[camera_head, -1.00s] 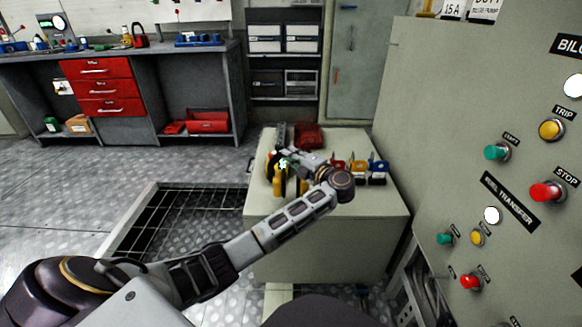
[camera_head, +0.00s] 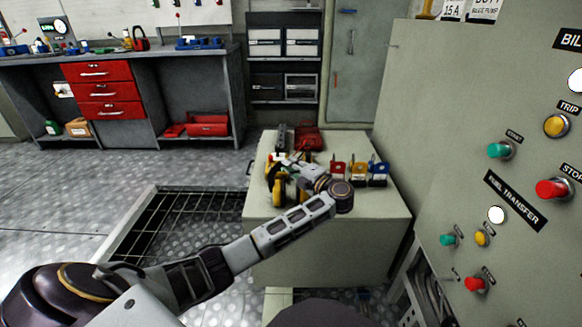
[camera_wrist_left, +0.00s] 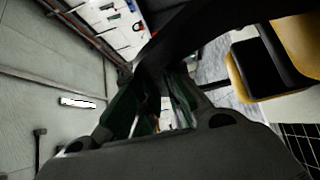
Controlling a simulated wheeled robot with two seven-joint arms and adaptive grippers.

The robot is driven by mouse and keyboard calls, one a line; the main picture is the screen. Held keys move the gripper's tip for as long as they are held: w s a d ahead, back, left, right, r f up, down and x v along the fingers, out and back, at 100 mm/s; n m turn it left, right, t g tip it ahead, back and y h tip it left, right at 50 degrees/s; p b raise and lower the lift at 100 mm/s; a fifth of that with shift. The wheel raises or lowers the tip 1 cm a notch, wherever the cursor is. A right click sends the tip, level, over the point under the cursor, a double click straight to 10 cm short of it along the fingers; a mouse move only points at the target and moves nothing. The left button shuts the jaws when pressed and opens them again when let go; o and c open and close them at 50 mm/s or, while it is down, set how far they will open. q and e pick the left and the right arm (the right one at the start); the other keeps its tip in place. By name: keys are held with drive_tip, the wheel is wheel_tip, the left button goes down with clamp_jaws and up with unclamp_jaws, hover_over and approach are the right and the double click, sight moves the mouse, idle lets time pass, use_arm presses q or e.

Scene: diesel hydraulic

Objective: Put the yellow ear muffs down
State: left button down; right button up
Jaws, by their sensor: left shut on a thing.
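The yellow ear muffs (camera_head: 279,190) have yellow-and-black cups and a dark headband. In the head view they are at the left part of the grey-green cabinet top (camera_head: 335,208). My left gripper (camera_head: 284,163) is over them, partly hidden by my own wrist. In the left wrist view the gripper (camera_wrist_left: 163,92) is shut on the black headband, and one yellow cup (camera_wrist_left: 243,75) hangs at the right. I cannot tell whether the cups touch the cabinet top. My right gripper is not in view.
Red, yellow and blue padlock-like items (camera_head: 358,172) stand right of my wrist. A red item (camera_head: 308,138) lies at the back of the top. A control panel (camera_head: 440,130) rises at the right. The front of the top is clear. A floor grating (camera_head: 175,222) lies left.

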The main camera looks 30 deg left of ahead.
use_arm(q)
drive_tip(key=shift+f, duration=0.1)
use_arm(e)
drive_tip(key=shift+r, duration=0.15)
use_arm(q)
drive_tip(key=c, duration=1.5)
unclamp_jaws()
drive_tip(key=shift+c, duration=0.2)
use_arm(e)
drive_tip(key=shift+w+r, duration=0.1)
use_arm(q)
drive_tip(key=shift+s+d, duration=0.15)
drive_tip(key=shift+d, duration=0.35)
drive_tip(key=p+v, duration=0.3)
drive_tip(key=v, duration=0.8)
drive_tip(key=shift+p, duration=0.3)
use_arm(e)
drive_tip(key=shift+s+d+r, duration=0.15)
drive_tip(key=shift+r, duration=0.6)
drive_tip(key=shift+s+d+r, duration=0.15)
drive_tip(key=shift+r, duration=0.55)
